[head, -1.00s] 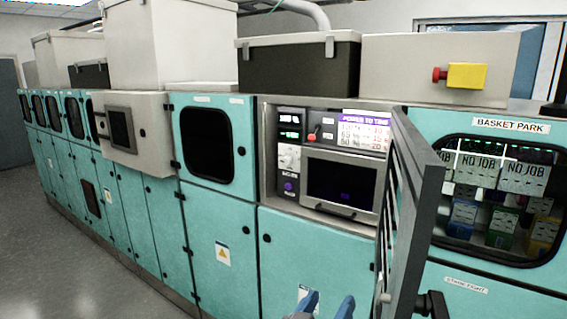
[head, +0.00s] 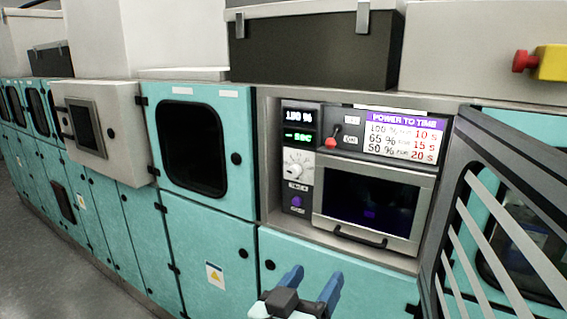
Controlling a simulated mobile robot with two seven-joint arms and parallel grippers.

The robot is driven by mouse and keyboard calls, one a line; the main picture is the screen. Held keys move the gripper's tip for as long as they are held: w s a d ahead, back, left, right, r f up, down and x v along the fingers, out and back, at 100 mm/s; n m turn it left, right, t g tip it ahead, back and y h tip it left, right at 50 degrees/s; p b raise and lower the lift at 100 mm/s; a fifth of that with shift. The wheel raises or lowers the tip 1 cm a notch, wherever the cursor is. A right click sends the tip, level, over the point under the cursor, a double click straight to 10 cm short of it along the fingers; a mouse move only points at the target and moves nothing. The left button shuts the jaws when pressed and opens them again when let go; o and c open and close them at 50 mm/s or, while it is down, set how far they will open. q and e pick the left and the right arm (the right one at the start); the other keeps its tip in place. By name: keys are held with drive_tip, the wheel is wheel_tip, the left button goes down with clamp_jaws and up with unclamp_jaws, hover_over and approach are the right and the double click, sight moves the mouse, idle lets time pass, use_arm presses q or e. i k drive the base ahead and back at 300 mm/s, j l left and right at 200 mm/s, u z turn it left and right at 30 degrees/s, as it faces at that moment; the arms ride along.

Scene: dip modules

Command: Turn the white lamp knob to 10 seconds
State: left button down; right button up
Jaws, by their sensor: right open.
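The white lamp knob (head: 298,163) is a round dial with a scale on the control panel inside the open cabinet bay. Above it, one display (head: 297,116) reads 100 % and a green display (head: 297,138) shows what looks like "- SEC". A power-to-time chart (head: 402,135) lists 100 % with 10 s, 65 % with 15 s and 50 % with 20 s. My right gripper (head: 309,284), with blue fingers, is open and empty at the bottom of the view, below and apart from the knob. My left gripper is out of view.
An open dark door (head: 505,215) with slanted bars stands on the right. A red emergency button (head: 524,61) is at upper right.

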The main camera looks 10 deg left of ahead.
sight(294, 171)
drive_tip(key=i+j, duration=0.8)
drive_tip(key=i, duration=0.2)
